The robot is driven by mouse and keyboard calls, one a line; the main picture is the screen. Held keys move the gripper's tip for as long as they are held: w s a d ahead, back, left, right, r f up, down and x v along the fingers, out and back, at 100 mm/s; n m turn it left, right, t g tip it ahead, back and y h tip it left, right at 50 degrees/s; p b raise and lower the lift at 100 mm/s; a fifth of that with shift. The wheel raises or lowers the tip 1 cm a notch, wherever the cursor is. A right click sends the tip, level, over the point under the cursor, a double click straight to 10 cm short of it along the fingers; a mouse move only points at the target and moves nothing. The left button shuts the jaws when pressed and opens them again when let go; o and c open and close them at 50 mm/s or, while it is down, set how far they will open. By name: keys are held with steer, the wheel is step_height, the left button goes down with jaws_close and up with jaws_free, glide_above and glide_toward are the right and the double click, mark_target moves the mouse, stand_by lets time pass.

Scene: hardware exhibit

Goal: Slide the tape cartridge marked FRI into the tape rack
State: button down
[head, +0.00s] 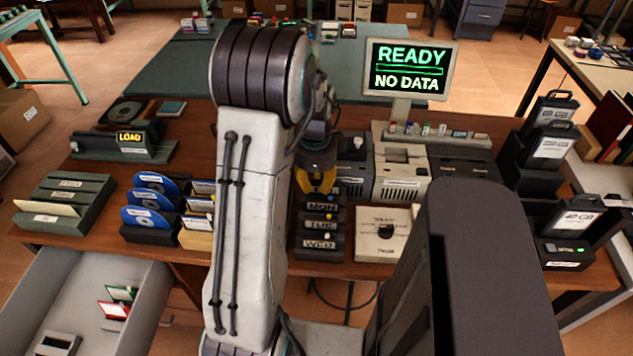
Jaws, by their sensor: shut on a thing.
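The dark tape rack (320,242) stands on the wooden desk, right of my arm. Cartridges marked MON (322,206), TUE (321,224) and WED (320,243) sit in it, one row behind another. My gripper (315,182), with yellow fingers, is right above the rack's back end, just behind MON. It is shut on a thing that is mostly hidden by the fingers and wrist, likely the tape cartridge. No FRI marking can be read. I cannot tell whether the held thing touches the rack.
Beige and dark drive units (402,175) stand close to the right of my gripper. Blue disc holders (150,200) are to the left. A monitor (410,68) reads READY, NO DATA. An open drawer (125,270) juts out front left.

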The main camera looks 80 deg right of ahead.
stand_by(0.3)
steer(key=c, duration=1.1)
jaws_free()
steer(key=shift+r, duration=0.1)
steer(key=shift+r+p, duration=3.1)
steer(key=shift+r, duration=0.85)
